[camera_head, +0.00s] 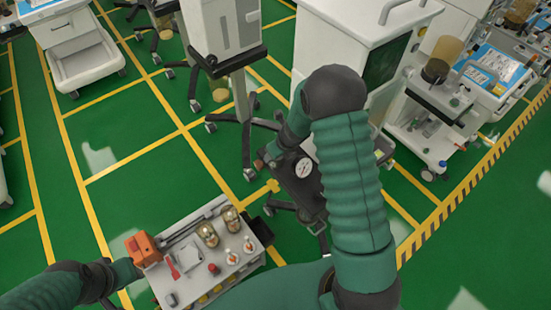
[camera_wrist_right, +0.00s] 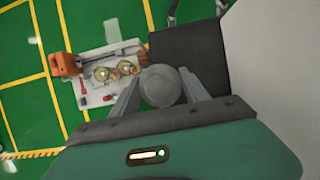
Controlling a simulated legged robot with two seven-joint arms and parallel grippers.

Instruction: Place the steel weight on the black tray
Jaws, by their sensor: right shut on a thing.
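The steel weight (camera_wrist_right: 162,86) is a round grey piece between the two fingers of my right gripper (camera_wrist_right: 161,92), which is shut on it. In the right wrist view the black tray (camera_wrist_right: 185,48) lies just beyond the weight; I cannot tell the gap between them. In the head view my right arm reaches over the black tray (camera_head: 300,190), with the right gripper (camera_head: 272,152) at its far left edge. I cannot make out the weight there. My left gripper (camera_head: 125,270) is at the lower left beside the white cart; its fingers are not clear.
A white cart (camera_head: 225,262) at the lower middle holds an orange device (camera_head: 143,249), two glass jars (camera_head: 208,234) and small bottles. A large white machine (camera_head: 345,20) stands behind the tray. Green floor is free at left.

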